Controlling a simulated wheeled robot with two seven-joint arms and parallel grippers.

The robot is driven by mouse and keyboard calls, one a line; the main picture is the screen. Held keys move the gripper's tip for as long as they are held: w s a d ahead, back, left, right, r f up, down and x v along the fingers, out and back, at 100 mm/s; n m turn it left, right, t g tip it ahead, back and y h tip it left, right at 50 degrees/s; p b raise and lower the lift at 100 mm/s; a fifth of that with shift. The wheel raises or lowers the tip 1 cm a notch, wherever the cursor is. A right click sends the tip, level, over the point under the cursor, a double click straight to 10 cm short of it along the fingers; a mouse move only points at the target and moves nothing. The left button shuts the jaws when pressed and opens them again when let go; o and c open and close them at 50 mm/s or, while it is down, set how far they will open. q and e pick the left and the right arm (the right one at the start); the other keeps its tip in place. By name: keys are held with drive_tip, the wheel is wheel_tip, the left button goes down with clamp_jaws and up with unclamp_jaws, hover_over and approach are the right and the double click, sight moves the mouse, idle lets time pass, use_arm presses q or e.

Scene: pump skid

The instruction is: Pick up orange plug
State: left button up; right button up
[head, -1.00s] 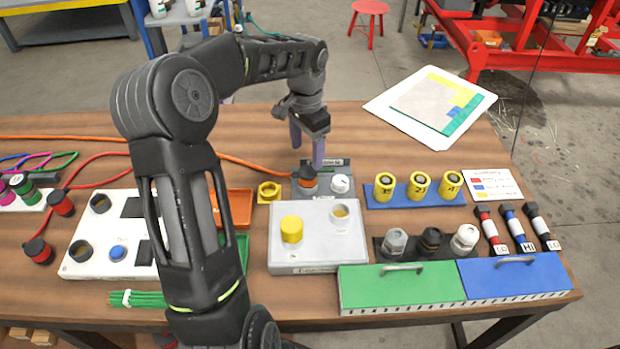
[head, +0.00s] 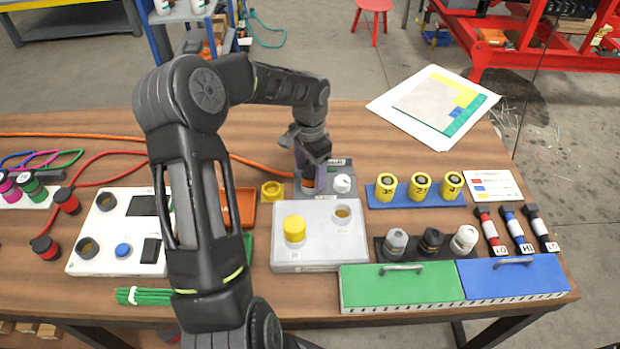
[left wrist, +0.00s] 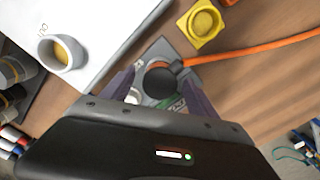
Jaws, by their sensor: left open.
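The orange plug (head: 308,183) stands in the grey holder plate (head: 341,165) behind the light grey box, mostly hidden by my gripper in the head view. In the left wrist view the plug (left wrist: 158,84) shows its dark round top, with an orange cable leaving its side. My left gripper (head: 311,179) is open, pointing down over the plug. In the left wrist view its two fingers (left wrist: 158,88) stand on either side of the plug with gaps visible. I cannot tell whether they touch it. My right gripper is not in view.
A white plug (head: 342,183) stands close right of the orange plug. A yellow socket block (head: 272,191) is to the left. The light grey box (head: 319,258) with a yellow cap is in front. Several yellow cylinders stand on a blue rack (head: 461,196) at right.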

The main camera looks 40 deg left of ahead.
use_arm(q)
drive_tip(key=shift+f, duration=0.2)
idle(0.5)
clamp_jaws()
idle(0.6)
